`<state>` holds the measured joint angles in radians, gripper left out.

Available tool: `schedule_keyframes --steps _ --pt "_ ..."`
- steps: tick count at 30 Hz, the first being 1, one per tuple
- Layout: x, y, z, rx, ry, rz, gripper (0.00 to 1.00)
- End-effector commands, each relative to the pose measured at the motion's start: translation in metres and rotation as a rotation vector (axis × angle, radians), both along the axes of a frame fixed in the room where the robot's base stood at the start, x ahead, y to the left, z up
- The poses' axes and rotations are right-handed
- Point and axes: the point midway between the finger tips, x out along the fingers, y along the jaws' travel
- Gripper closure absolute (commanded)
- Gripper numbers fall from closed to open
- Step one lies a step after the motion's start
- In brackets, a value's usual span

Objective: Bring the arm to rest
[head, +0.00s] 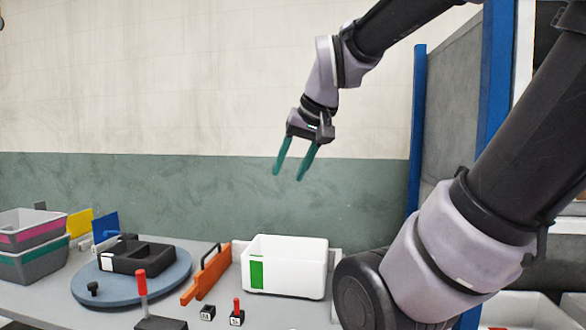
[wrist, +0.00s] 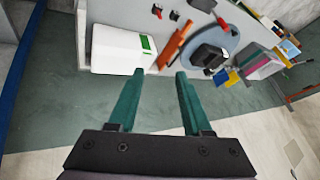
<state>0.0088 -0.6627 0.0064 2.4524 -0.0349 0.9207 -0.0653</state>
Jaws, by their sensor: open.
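My gripper (head: 292,172) is raised in the air in the head view, well above the table and in front of the wall. Its two teal fingers point down and are apart, with nothing between them. In the wrist view the gripper (wrist: 158,75) also shows open and empty. My arm comes in from the right side of the head view, bent, and touches no object that I can see.
The table (head: 215,290) holds a white bin (head: 285,268) with a green patch, an orange panel (head: 208,274), a round blue disc (head: 88,290) bearing a black holder (head: 140,256), and grey bins (head: 35,265) at left. A blue post (head: 416,125) stands right of my gripper.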

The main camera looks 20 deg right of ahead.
Motion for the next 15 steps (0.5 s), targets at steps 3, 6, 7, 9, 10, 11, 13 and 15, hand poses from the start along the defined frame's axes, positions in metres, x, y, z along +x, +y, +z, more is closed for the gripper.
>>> schedule_keyframes --steps 3,6,7,9,10,11,13,15 --pt "-0.017 0.004 0.001 0.052 -0.026 -0.042 0.51" --pt "-0.022 0.005 0.001 0.070 -0.033 -0.056 0.51" --pt "-0.022 0.005 0.001 0.072 -0.033 -0.058 0.51" --pt "-0.022 0.005 0.001 0.073 -0.032 -0.059 0.51" --pt "-0.022 0.005 0.001 0.073 -0.033 -0.058 0.51" --pt "-0.022 0.005 0.001 0.073 -0.033 -0.058 0.51" --pt "-0.022 0.005 0.001 0.072 -0.033 -0.058 0.51" --pt "-0.022 0.005 0.001 0.071 -0.033 -0.057 0.51"
